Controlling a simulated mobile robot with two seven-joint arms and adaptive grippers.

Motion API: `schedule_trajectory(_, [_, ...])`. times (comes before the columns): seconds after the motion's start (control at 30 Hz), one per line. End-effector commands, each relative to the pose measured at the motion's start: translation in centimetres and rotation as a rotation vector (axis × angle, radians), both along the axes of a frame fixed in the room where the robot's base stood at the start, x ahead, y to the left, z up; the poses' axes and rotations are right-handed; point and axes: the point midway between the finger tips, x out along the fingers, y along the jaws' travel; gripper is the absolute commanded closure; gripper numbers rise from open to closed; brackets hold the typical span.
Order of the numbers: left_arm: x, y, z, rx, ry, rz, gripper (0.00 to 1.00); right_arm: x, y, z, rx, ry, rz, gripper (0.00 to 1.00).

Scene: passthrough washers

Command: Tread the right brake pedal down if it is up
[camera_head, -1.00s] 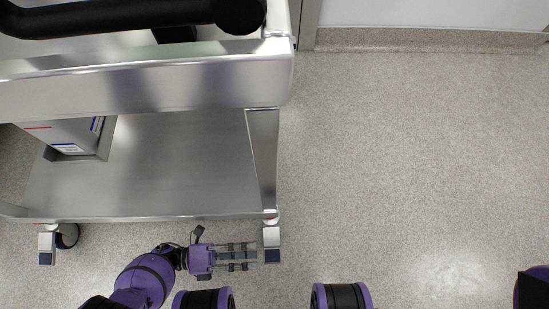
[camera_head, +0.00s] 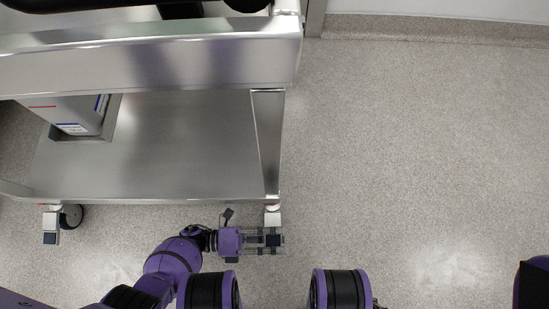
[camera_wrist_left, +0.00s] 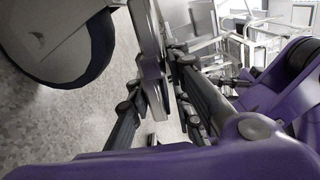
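The right brake pedal (camera_head: 273,219) sticks out at the cart's near right corner, a pale lever with a dark pad at its end. Seen from above, I cannot tell whether it is up or down. My left gripper (camera_head: 272,241) reaches in from the left, and its fingertips overlap the dark pad. The fingers look apart, one on each side of the pad. In the left wrist view a grey metal part (camera_wrist_left: 151,55) lies between the fingers; contact is unclear. My right gripper is not in view.
The steel cart (camera_head: 180,160) fills the upper left, with a grey box (camera_head: 75,113) on its lower shelf. The left brake pedal (camera_head: 50,222) and a caster (camera_head: 71,216) show at its near left corner. A dark wheel (camera_wrist_left: 65,40) is close in the left wrist view. Floor to the right is clear.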

Motion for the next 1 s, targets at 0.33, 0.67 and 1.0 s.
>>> schedule_trajectory(0.33, [-0.06,0.12,-0.21,0.007,0.003,0.001,1.0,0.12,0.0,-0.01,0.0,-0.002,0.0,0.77])
schedule_trajectory(0.67, [-0.24,0.26,-0.35,0.011,0.008,-0.001,1.0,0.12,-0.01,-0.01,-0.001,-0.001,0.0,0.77])
schedule_trajectory(1.0, [-0.37,0.37,-0.44,0.013,0.011,-0.001,1.0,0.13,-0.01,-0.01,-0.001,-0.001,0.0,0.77])
